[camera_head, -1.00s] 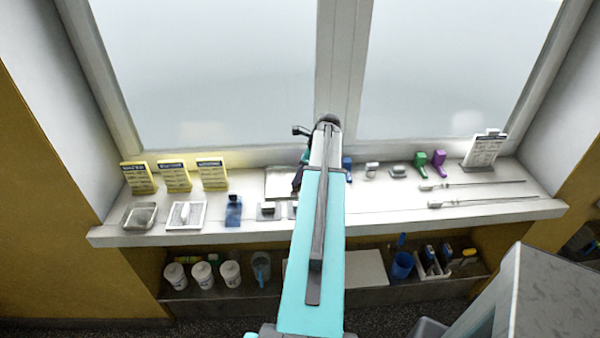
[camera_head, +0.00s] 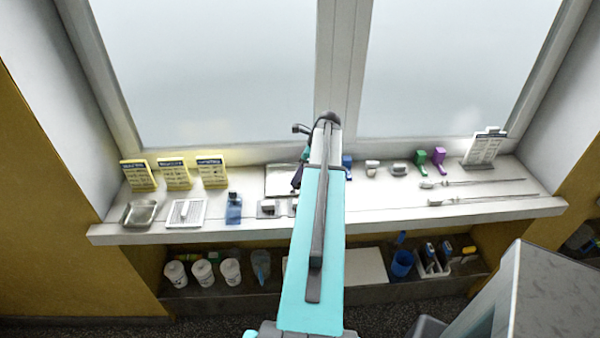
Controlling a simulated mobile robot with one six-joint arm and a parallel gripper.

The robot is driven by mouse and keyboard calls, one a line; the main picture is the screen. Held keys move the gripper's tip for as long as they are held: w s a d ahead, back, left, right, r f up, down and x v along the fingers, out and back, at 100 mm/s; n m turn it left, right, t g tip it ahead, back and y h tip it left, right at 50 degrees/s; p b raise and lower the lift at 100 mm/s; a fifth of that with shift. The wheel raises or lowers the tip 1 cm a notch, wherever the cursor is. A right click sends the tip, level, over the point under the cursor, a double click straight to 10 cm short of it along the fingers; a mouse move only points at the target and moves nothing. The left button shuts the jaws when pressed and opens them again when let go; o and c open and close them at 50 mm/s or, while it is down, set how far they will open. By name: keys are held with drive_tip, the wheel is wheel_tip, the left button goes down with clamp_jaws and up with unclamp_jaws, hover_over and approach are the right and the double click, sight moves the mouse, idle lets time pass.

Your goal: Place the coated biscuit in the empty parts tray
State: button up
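A shallow grey metal tray (camera_head: 140,213) stands at the left end of the white sill, and its inside looks empty. To its right lies a white mesh-like plate (camera_head: 196,213) with a small narrow piece (camera_head: 185,208) on it. This piece may be the coated biscuit, but it is too small to be sure. My arm reaches up over the middle of the sill. The dark end of my gripper (camera_head: 297,178) shows just left of the arm, to the right of the tray and mesh plate. Its fingers are mostly hidden and too small to read.
Three yellow cards (camera_head: 174,174) stand behind the tray. A blue item (camera_head: 234,208) and small grey blocks (camera_head: 268,208) lie between the mesh plate and my arm. Green (camera_head: 420,159) and purple (camera_head: 439,160) tools and thin rods (camera_head: 480,199) lie right. White cups (camera_head: 203,273) stand on the lower shelf.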

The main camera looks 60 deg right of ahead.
drive_tip(key=b+v, duration=0.2)
drive_tip(key=v, duration=1)
drive_tip(key=shift+b, duration=0.35)
drive_tip(key=shift+s+f, duration=0.1)
idle(0.4)
